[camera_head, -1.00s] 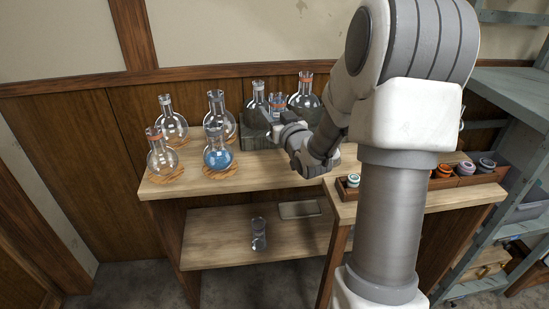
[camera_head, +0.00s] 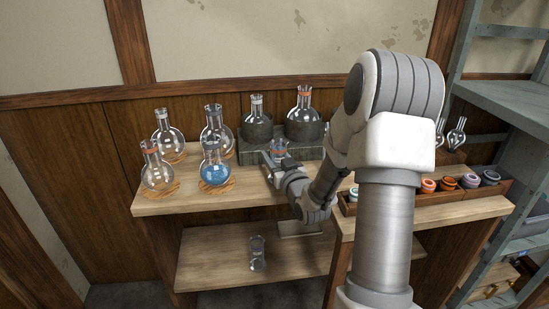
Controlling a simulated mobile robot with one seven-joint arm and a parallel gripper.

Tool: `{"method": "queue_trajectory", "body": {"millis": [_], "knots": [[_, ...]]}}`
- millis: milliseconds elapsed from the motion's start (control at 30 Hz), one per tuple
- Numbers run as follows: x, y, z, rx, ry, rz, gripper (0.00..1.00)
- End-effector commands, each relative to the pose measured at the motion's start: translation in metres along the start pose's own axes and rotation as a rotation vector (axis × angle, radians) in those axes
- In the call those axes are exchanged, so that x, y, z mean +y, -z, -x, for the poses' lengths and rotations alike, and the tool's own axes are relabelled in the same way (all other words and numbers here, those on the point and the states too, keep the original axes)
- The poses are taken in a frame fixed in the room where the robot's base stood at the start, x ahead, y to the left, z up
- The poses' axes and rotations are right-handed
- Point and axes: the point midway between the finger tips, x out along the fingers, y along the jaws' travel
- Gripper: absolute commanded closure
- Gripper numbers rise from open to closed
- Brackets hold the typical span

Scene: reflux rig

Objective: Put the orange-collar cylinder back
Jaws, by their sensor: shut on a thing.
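The orange-collar cylinder (camera_head: 279,147) is a clear glass vessel with an orange band near its top. My gripper (camera_head: 272,163) is shut on it and holds it roughly upright in front of the grey heating stand. The fingers and arm hide its lower part, so I cannot tell its exact height over the bench. A second clear glass cylinder (camera_head: 257,255) stands on the lower shelf (camera_head: 215,262). To its right on that shelf lies a pale flat pad (camera_head: 300,228), partly hidden by my arm.
Several round flasks stand on wooden rings at the bench's left, one holding blue liquid (camera_head: 215,173). Two flasks sit in the grey heating stand (camera_head: 250,152) behind. A wooden tray (camera_head: 460,192) of coloured collars lies on the right-hand bench; a grey rack (camera_head: 515,100) stands beyond.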

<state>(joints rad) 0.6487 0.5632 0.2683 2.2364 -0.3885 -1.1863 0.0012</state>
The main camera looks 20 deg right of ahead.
Motion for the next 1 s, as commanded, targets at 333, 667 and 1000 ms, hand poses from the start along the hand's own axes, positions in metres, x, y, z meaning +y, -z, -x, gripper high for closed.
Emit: {"method": "queue_trajectory", "body": {"millis": [333,667,1000], "knots": [[0.000,-0.002,0.000,0.001,0.000,0.001,0.39],[0.000,-0.002,0.000,0.001,0.000,0.000,0.20],[0.001,0.003,0.023,-0.001,-0.001,0.001,0.20]]}}
